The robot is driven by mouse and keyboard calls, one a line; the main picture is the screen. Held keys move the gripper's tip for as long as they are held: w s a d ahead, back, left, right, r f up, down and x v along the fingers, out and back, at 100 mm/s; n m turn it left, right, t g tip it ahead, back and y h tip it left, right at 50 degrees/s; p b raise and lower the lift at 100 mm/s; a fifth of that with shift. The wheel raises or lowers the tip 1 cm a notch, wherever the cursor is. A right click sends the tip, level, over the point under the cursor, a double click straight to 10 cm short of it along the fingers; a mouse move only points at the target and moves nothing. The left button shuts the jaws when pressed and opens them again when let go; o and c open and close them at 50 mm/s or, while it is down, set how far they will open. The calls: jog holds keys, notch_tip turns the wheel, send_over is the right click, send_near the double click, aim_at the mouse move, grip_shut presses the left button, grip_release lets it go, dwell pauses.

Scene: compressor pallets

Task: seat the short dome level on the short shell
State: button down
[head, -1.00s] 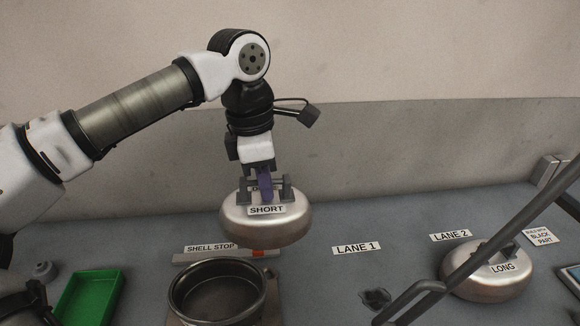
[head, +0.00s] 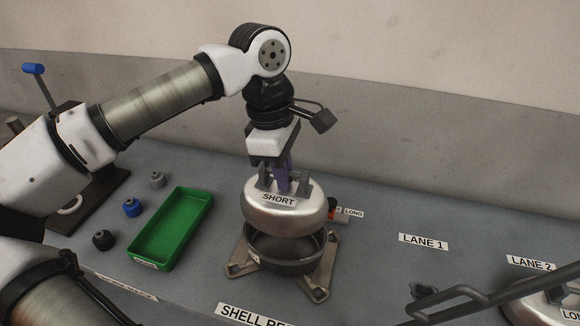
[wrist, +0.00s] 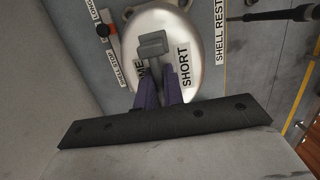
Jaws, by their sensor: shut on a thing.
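The short dome (head: 290,217) is a rounded silver cap with a SHORT label and a handle on top; it also shows in the wrist view (wrist: 185,25). My gripper (head: 279,187) is shut on its handle; its purple fingers (wrist: 160,92) show in the wrist view. The dome hangs over the short shell (head: 282,256), a dark round open pot on a tan four-footed base plate (head: 318,284). A dark gap shows between the dome's rim and the shell at the front. The dome looks slightly tilted in the head view. The shell's far rim is hidden behind the dome.
A green tray (head: 205,207) stands left of the shell, with several small grey, blue and black parts (head: 131,207) beside it. A long dome (head: 540,305) sits at the right edge. A dark bent bar (head: 480,292) crosses the lower right.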

jog(key=shift+f, duration=0.1)
jog(key=shift+f+b, duration=1.05)
jog(key=shift+f, duration=0.75)
jog(key=shift+f+b, duration=1.55)
jog(key=shift+f, duration=0.1)
dwell(0.8)
jog(key=c, duration=1.4)
grip_release()
jog(key=shift+f, duration=0.1)
jog(key=shift+c, duration=0.2)
jog(key=r, duration=0.4)
jog(key=a+r+b, duration=0.1)
jog(key=r, duration=0.8)
jog(key=shift+w+a+r, duration=0.4)
